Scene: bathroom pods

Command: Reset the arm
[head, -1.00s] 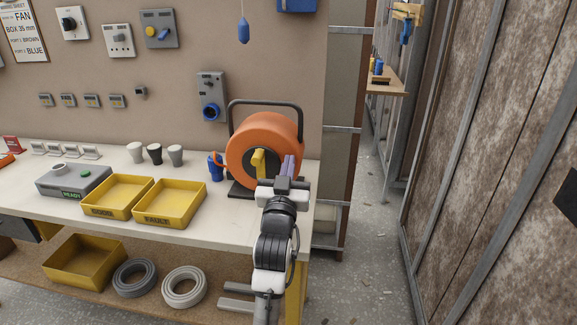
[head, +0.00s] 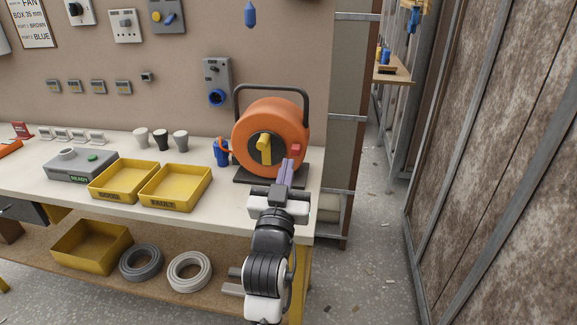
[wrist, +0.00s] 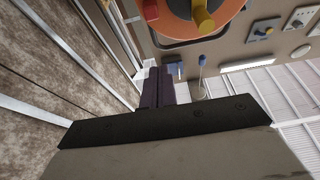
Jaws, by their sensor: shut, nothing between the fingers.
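My gripper (head: 286,172) is in front of the right part of the orange cable reel (head: 292,112) in the head view. Its purple fingers are together with nothing between them. In the wrist view the fingers (wrist: 156,88) point away from the camera, and the orange reel (wrist: 228,20) shows at the top. The reel stands on a dark base at the right end of the bench, with a yellow crank (head: 264,146) and a red part (head: 296,149) on its face. From these views I cannot tell whether the fingertips touch the reel.
Two yellow trays (head: 123,178) and a grey READY box (head: 80,166) stand on the bench (head: 235,205) to the left. A blue object (head: 221,152) is beside the reel.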

